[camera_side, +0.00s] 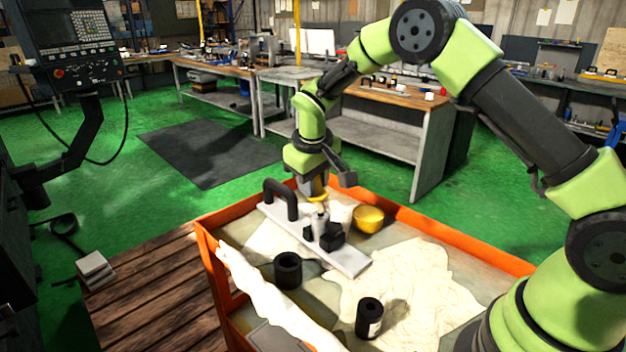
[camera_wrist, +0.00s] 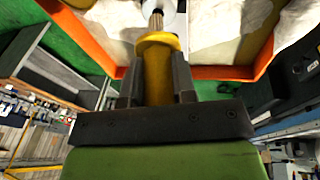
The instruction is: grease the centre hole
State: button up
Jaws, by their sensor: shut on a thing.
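My gripper (camera_side: 318,186) points down over the cart and is shut on a yellow-handled tool, probably a brush. In the wrist view the yellow handle (camera_wrist: 158,72) sits between both fingers of my gripper (camera_wrist: 157,88), with a ribbed, lighter end (camera_wrist: 155,20) beyond it. A pale metal cylinder (camera_side: 319,224) stands upright beside a black block (camera_side: 332,238) on a light plate (camera_side: 345,259). The tool's lower end is at or just above this cylinder; I cannot tell whether they touch. The centre hole cannot be made out. A yellow bowl (camera_side: 369,219) stands right of the plate.
The orange-rimmed cart (camera_side: 460,251) holds crumpled pale cloth (camera_side: 425,290). A black arched handle (camera_side: 280,194) rises at the plate's far-left end. Two dark cylinders (camera_side: 288,271) (camera_side: 369,319) stand nearer the camera. A machine control panel (camera_side: 75,40) is at upper left.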

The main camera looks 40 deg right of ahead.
jog(key=shift+f, duration=0.35)
jog(key=shift+w, duration=0.25)
dwell(0.4)
jog(key=shift+s, duration=0.15)
jog(key=shift+s, duration=0.45)
jog(key=shift+w, duration=0.2)
jog(key=shift+w, duration=0.4)
jog(key=shift+s, duration=0.1)
jog(key=shift+s, duration=0.45)
